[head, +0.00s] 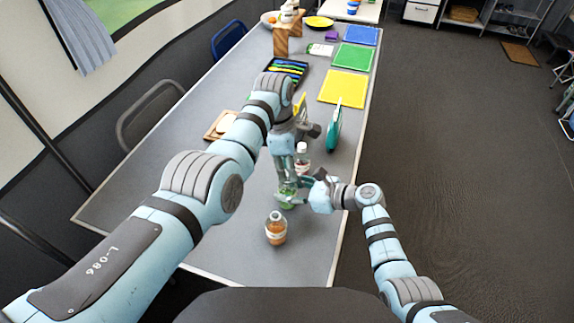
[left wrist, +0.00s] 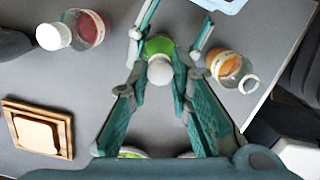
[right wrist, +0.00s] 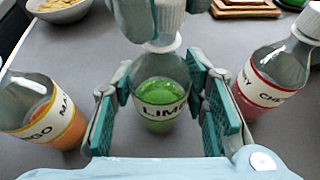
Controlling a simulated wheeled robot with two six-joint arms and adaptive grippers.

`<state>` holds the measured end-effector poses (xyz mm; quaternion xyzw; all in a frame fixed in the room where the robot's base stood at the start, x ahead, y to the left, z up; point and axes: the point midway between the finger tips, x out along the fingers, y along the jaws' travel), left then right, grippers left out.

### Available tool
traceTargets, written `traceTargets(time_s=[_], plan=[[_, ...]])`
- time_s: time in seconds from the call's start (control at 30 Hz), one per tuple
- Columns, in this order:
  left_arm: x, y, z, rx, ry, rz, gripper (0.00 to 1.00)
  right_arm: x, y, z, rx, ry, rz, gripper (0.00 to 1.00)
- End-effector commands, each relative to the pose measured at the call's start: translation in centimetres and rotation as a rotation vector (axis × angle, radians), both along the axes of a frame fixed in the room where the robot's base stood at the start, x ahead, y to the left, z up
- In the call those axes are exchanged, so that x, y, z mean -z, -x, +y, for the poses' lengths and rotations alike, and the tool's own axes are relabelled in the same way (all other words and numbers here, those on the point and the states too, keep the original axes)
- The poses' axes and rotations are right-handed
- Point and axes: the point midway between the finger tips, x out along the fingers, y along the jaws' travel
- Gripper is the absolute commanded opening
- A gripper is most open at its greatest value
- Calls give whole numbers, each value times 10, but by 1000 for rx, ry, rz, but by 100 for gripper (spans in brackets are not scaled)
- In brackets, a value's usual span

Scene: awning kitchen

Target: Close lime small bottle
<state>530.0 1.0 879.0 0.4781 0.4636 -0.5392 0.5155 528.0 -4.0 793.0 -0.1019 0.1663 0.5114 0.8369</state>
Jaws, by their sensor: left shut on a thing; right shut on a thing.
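The lime small bottle (right wrist: 160,95) stands upright on the table, with clear walls, green contents and a LIME label. It is partly hidden in the head view (head: 288,194). My right gripper (right wrist: 160,108) is shut around its body, a finger on each side. A white ribbed cap (right wrist: 171,16) is directly above the bottle's neck; my left gripper (left wrist: 159,72) is shut on it from above. The cap (left wrist: 160,71) lines up over the green bottle. My left fingers hide part of the joint, so I cannot tell whether the cap is seated.
An orange mango bottle (head: 276,230) stands in front, its neck open in the left wrist view (left wrist: 248,84). A red cherry bottle (head: 302,160) with a white cap stands behind. A wooden board with bread (left wrist: 38,130) lies to the left. Coloured boards (head: 344,88) lie farther back.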

Motion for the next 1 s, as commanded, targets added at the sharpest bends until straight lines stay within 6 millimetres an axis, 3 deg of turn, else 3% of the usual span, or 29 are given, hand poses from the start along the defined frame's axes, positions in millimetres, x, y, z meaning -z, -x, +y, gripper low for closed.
traceTargets(time_s=[0.17,0.2,0.33,0.67,1.0], plan=[[4,0,0,-79,-1,0,12,0,0,0,0,0,0,0],[4,0,0,-93,-1,-1,21,0,0,0,0,0,0,0],[4,0,0,-90,-1,-1,39,0,0,0,0,0,0,0],[0,-1,0,-88,0,-2,39,0,0,0,0,0,0,0],[-40,0,0,-88,0,-2,39,0,0,0,0,0,0,0]])
